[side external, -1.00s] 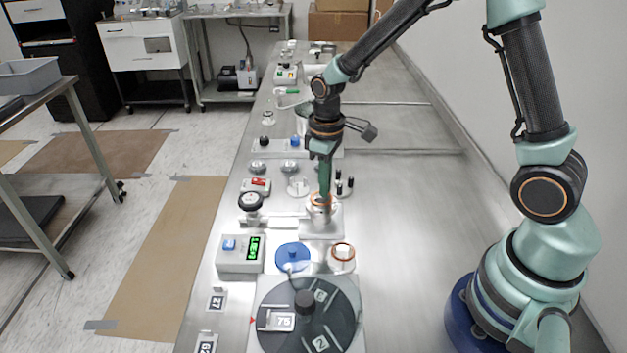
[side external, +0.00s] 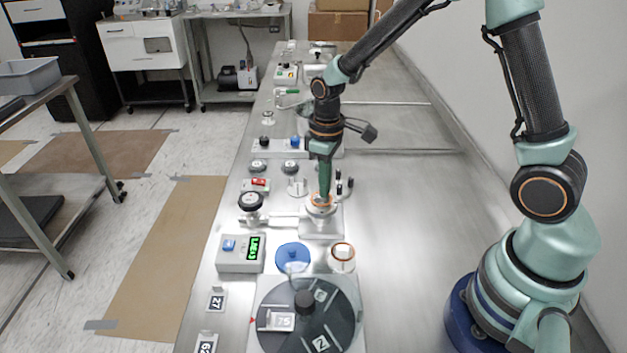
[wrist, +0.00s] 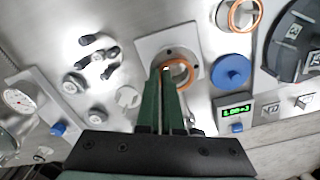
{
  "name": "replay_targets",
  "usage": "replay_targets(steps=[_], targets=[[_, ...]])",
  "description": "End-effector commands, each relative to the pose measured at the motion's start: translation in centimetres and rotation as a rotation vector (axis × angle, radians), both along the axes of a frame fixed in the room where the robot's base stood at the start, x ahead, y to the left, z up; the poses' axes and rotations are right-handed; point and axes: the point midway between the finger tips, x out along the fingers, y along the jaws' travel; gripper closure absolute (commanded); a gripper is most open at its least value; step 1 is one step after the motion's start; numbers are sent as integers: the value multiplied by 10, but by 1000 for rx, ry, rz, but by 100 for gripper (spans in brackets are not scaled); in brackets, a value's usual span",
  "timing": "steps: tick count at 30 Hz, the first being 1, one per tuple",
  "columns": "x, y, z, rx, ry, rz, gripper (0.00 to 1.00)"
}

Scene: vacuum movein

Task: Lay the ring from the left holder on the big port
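My gripper (side external: 321,198) points straight down over the big port (side external: 320,211), a round metal fitting on a pale square plate. An orange ring (wrist: 181,73) lies at the port's mouth, roughly around its opening. In the wrist view, my two green fingers (wrist: 168,72) are close together, with the ring's left edge between their tips. The fingertips hide that part of the ring. I cannot tell whether the ring rests fully flat. A second orange ring (side external: 343,251) sits on a round holder nearer the side camera; it also shows in the wrist view (wrist: 243,15).
A blue knobbed disc (side external: 292,255), a box with a green display (side external: 241,254) and a dark round turntable (side external: 335,318) stand nearer the side camera. The bench's right side is clear.

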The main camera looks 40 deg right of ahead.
Motion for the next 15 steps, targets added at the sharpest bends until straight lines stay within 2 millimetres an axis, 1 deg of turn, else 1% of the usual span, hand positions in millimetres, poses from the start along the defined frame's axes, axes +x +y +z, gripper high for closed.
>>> replay_targets(steps=[15], targets=[[0,0,-6,0,1,0,100]])
